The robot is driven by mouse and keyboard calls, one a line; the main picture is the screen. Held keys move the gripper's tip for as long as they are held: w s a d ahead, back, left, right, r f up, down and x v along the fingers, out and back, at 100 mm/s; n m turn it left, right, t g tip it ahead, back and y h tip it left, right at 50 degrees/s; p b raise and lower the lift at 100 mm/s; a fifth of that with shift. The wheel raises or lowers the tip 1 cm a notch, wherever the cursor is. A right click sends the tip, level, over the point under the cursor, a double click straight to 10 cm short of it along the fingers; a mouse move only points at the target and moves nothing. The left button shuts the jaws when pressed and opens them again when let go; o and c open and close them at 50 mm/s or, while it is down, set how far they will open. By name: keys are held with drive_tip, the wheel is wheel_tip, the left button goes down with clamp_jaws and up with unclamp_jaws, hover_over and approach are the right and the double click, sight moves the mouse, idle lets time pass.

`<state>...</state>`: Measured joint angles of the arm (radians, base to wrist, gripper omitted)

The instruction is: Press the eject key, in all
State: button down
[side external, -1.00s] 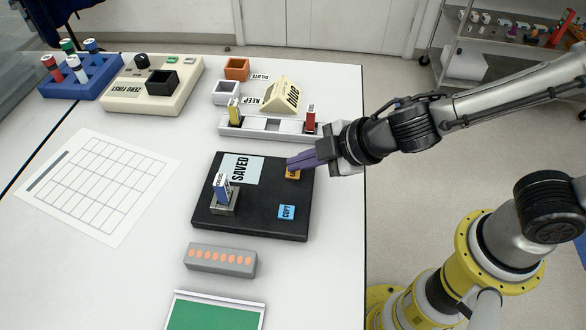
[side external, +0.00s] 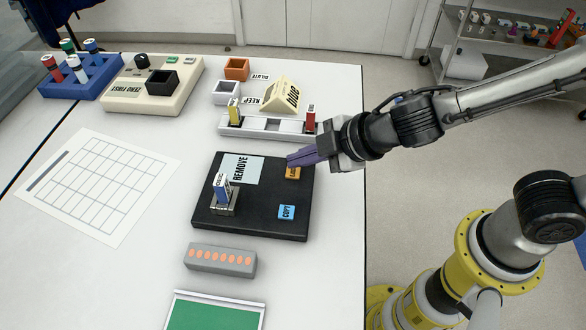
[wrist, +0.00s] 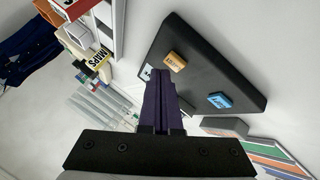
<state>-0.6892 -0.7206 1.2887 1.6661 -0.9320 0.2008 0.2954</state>
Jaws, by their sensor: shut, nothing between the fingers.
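A black device (side external: 260,222) lies on the white table with an orange key (side external: 293,173), a blue COPY key (side external: 287,212) and a pale blue display reading REMOVE (side external: 241,169). The orange key's lettering is partly hidden and too small to read. A blue stick with a white label (side external: 221,187) stands upright in the device's metal socket (side external: 223,206). My gripper (side external: 290,159) is shut and empty, its purple fingers just above the orange key and apart from it. In the wrist view the shut fingers (wrist: 160,76) point beside the orange key (wrist: 174,61).
Behind the device is a white rack (side external: 270,128) with yellow and red sticks. A beige ZERO FIRST device (side external: 128,92) and a blue rack (side external: 82,82) stand at the back left. A grey block with orange dots (side external: 221,260) is in front. A printed grid sheet (side external: 100,185) lies left.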

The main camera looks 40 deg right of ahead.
sight(300, 173)
drive_tip(key=shift+r, duration=0.2)
drive_tip(key=shift+r, duration=2.4)
drive_tip(key=w+d+r+m+t+h, duration=0.2)
drive_tip(key=w+d+r+m, duration=0.15)
drive_tip(key=d+r, duration=0.6)
drive_tip(key=s+d+r+m+h, duration=0.1)
drive_tip(key=s+d+m+h, duration=0.3)
drive_tip(key=d, duration=0.7)
drive_tip(key=s+d+f+m+g+y, duration=0.1)
drive_tip(key=s+f+m+g, duration=0.1)
drive_tip(key=s, duration=0.6)
drive_tip(key=s+d+f+m+g, duration=0.1)
drive_tip(key=s+f+m+g, duration=0.1)
drive_tip(key=s+m, duration=0.3)
drive_tip(key=s+f, duration=0.1)
drive_tip(key=s, duration=0.2)
drive_tip(key=shift+s+d+f+g+y, duration=0.2)
drive_tip(key=shift+s+f+g+y, duration=0.1)
drive_tip(key=shift+y, duration=0.1)
